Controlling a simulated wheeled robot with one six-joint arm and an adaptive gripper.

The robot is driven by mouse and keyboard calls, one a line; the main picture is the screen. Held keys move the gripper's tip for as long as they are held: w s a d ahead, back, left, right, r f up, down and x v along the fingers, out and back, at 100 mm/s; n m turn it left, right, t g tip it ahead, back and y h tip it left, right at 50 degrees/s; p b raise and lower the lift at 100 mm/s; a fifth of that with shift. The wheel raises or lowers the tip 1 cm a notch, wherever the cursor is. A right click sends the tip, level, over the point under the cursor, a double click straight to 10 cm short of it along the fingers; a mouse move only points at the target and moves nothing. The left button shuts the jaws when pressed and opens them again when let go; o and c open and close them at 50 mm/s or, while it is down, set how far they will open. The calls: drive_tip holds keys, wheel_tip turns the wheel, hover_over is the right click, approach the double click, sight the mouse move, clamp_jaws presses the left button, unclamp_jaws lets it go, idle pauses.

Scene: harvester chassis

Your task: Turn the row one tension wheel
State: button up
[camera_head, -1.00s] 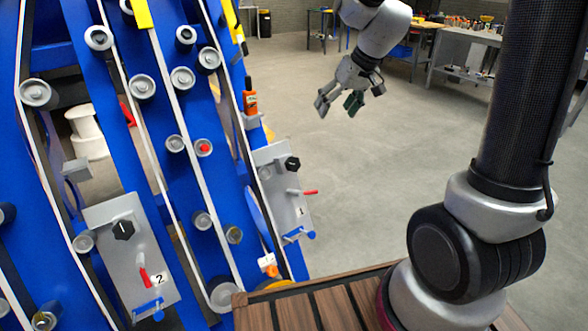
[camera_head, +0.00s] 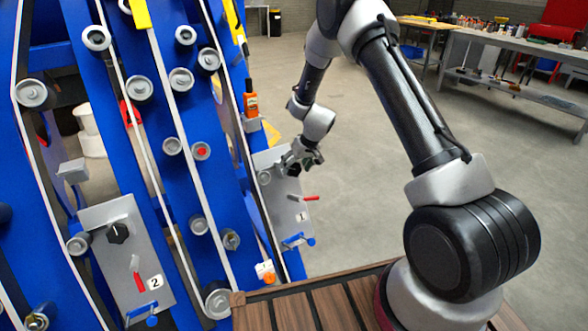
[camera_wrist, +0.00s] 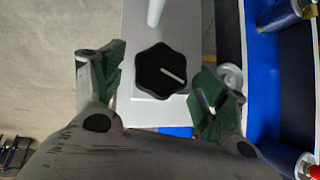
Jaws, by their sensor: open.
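The row one tension wheel is a black lobed knob with a white line (camera_wrist: 163,72) on a grey plate. The plate (camera_head: 290,213) carries a label "1" and a red-tipped lever in the head view. My gripper (camera_head: 300,160) is over the upper part of that plate and covers most of the knob there. In the wrist view my gripper (camera_wrist: 165,88) is open, with green-padded fingers on either side of the knob. The fingers look apart from the knob; their depth relative to it is hard to tell.
A second grey plate (camera_head: 126,257) with label "2" and its own black knob (camera_head: 117,232) is at the lower left. Blue chassis beams with rollers and belts fill the left. An orange bottle (camera_head: 251,101) stands above plate one.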

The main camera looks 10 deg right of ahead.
drive_tip(key=shift+x, duration=0.95)
drive_tip(key=c, duration=1)
drive_tip(key=shift+c, duration=0.2)
drive_tip(key=shift+d, duration=0.1)
drive_tip(key=m+y, duration=0.3)
drive_tip(key=m, duration=0.1)
drive_tip(key=shift+d, duration=0.15)
drive_tip(key=m+t+y, duration=0.1)
drive_tip(key=m+y, duration=0.3)
drive_tip(key=m, duration=0.1)
drive_tip(key=shift+f, duration=0.15)
drive_tip(key=shift+m+t+y, duration=0.3)
drive_tip(key=shift+t, duration=0.1)
